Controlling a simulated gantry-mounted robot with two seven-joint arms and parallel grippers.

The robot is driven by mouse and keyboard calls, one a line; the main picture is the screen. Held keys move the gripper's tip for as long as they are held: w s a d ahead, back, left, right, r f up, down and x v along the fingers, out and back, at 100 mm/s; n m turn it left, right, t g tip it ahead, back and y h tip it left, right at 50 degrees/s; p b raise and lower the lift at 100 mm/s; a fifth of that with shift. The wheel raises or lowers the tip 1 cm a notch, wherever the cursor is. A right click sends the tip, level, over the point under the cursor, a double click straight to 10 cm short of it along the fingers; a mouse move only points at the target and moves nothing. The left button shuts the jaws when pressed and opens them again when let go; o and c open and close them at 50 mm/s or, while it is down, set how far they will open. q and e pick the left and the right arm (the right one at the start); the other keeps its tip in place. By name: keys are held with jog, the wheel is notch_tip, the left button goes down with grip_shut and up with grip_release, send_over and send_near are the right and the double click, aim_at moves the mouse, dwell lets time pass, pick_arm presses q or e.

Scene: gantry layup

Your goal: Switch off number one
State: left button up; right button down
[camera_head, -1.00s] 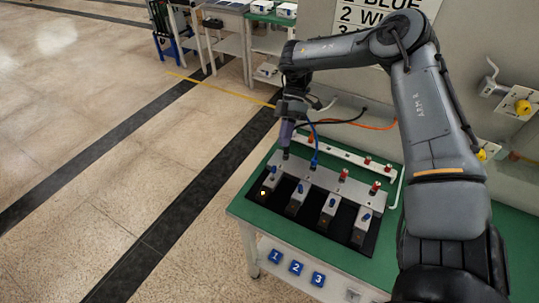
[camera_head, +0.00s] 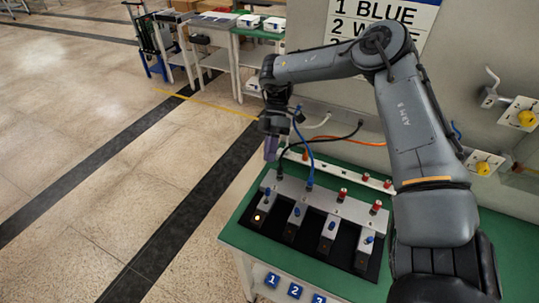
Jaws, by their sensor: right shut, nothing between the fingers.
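A row of several grey switch units sits in a black tray (camera_head: 277,238) on the green table (camera_head: 234,232). Each unit has a blue toggle. The leftmost unit (camera_head: 262,207) shows a lit orange lamp; the units to its right (camera_head: 296,216), (camera_head: 328,230) show no bright lamp. A blue cable (camera_head: 312,160) and a black cable (camera_head: 281,160) run into the grey strip behind the units. Blue tags 1 (camera_head: 271,280), 2 (camera_head: 295,290) and 3 are on the table's front edge. My right gripper (camera_head: 270,158) is shut and empty, above and behind the leftmost unit, apart from it. My left gripper is out of view.
A wall sign (camera_head: 386,14) reads "1 BLUE", with the lines below partly hidden by my right arm. Red posts (camera_head: 342,194) stand on the strip. Yellow knobs (camera_head: 484,168) are on the wall at right. The floor at left is clear.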

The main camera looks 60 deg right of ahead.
aim_at(267, 195)
jog(key=b+x, duration=0.1)
jog(key=x, duration=0.7)
